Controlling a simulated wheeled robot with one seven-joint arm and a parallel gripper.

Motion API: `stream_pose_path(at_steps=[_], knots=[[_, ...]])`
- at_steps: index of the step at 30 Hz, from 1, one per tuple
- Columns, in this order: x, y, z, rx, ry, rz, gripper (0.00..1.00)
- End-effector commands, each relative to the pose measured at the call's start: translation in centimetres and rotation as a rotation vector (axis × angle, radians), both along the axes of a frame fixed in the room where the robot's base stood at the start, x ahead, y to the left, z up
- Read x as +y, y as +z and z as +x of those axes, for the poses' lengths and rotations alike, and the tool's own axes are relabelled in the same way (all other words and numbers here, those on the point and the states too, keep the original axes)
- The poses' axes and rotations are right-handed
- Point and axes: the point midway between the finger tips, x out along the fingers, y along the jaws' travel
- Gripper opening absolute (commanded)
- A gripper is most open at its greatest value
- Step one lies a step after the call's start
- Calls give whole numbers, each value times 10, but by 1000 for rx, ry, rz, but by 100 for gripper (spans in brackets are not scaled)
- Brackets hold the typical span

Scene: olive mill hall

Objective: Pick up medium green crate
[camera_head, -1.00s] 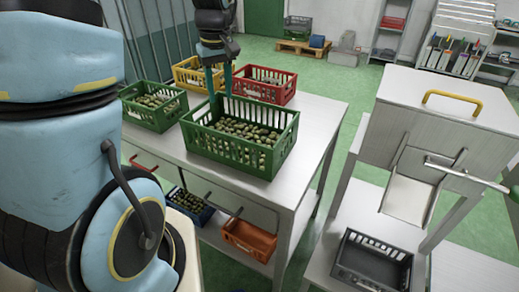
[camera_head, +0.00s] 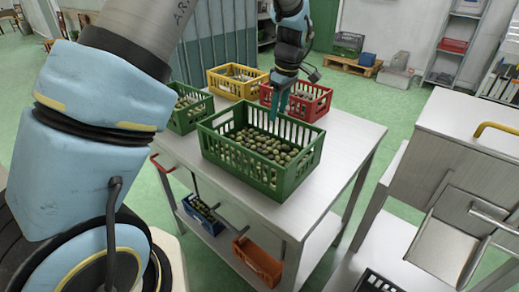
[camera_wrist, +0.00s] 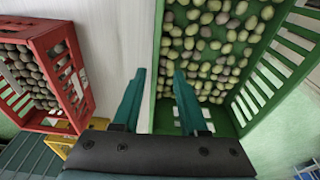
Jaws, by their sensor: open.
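Two green crates of olives stand on the metal table. The larger green crate (camera_head: 262,177) is in the middle of the head view, upright; the other green crate (camera_head: 187,119) is behind it to the left, partly hidden by my arm. My gripper (camera_head: 275,118) points down at the far long wall of the larger crate. In the wrist view my gripper (camera_wrist: 159,72) has its two teal fingers apart with nothing held. The wall of the green crate (camera_wrist: 155,50) runs up the picture between the fingertips. I cannot tell whether the tips are below the rim.
A red crate (camera_head: 318,108) and a yellow crate (camera_head: 221,84) stand close behind on the table (camera_head: 340,150). A blue crate (camera_head: 203,222) and an orange crate (camera_head: 262,262) sit on the shelf below. A metal machine (camera_head: 465,150) stands to the right.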

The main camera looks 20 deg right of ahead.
Motion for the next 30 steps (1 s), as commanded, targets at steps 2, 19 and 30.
stream_pose_path(at_steps=[2, 19, 30], knots=[[-1, -7, 0, 3, 0, 3, 42], [-4, -50, 6, 0, -1, -1, 42], [-4, -50, 6, 0, -1, 0, 3]])
